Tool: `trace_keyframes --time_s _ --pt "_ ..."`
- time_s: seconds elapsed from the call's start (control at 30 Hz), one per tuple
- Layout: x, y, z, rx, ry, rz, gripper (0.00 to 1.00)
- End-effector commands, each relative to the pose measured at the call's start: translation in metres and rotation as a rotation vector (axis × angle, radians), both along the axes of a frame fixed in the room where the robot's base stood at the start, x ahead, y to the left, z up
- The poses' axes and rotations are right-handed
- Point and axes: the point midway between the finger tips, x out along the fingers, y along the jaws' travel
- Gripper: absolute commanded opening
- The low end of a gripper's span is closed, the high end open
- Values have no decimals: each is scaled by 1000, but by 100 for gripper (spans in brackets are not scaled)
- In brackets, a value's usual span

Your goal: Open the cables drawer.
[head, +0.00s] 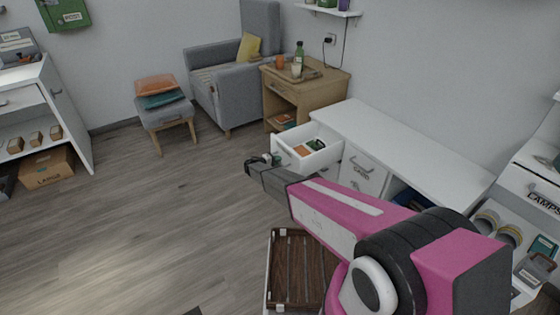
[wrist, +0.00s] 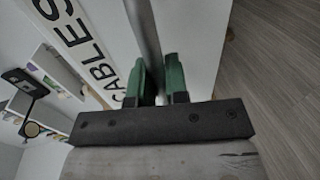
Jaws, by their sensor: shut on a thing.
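The cables drawer (head: 288,156) is a white drawer pulled out from the left end of the low white desk. Its front also shows in the wrist view (wrist: 190,50), with a large "CABLES" label (wrist: 85,40). Small items, orange-brown and dark green, lie inside it in the head view. My gripper (head: 264,161) is at the front of this drawer. In the wrist view its green fingers (wrist: 157,80) are shut on the grey bar handle (wrist: 145,32), one on each side. The handle is mostly hidden in the head view.
Another closed drawer (head: 362,172) with a handle is to the right in the white desk (head: 400,145). A wooden side table (head: 325,85) stands behind the open drawer. A dark slatted crate (head: 292,270) is below my arm. The floor to the left is clear.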

Motion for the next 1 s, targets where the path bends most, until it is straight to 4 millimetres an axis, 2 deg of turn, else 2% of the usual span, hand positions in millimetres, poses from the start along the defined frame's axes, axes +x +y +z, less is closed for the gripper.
trace_keyframes --time_s 0.27,0.3,0.37,0.73,1.0 --pt "0 0 -1 1 2 -2 0" --pt "0 0 -1 1 1 -1 21" --pt "0 0 -1 1 1 -1 40" --pt "-3 4 1 0 0 1 40" --pt "-28 39 10 1 0 3 40"
